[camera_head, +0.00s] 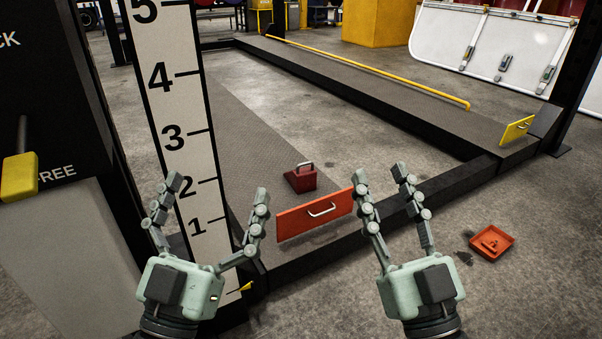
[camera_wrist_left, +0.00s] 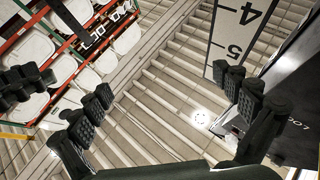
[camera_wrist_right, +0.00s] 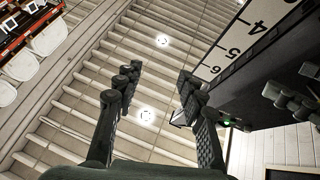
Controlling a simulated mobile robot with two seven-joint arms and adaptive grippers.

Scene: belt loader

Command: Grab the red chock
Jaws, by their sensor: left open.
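The red chock (camera_head: 302,178) is a small dark red wedge with a metal handle on top. It sits on the near end of the grey ramp deck, behind an orange-red plate. In the head view, my left gripper (camera_head: 212,200) is raised left of the chock, fingers spread and empty. My right gripper (camera_head: 384,182) is raised to its right, also spread and empty. Neither touches the chock. The left wrist view shows the left fingers (camera_wrist_left: 160,105) apart, and the right wrist view shows the right fingers (camera_wrist_right: 157,90) apart. The chock is in neither wrist view.
The orange-red plate (camera_head: 315,213) with a handle stands at the near ramp edge. A numbered scale post (camera_head: 180,130) rises on the left beside a dark cabinet with a yellow lever (camera_head: 19,177). A red tray (camera_head: 492,243) lies on the floor at right. A yellow rail (camera_head: 370,70) runs behind.

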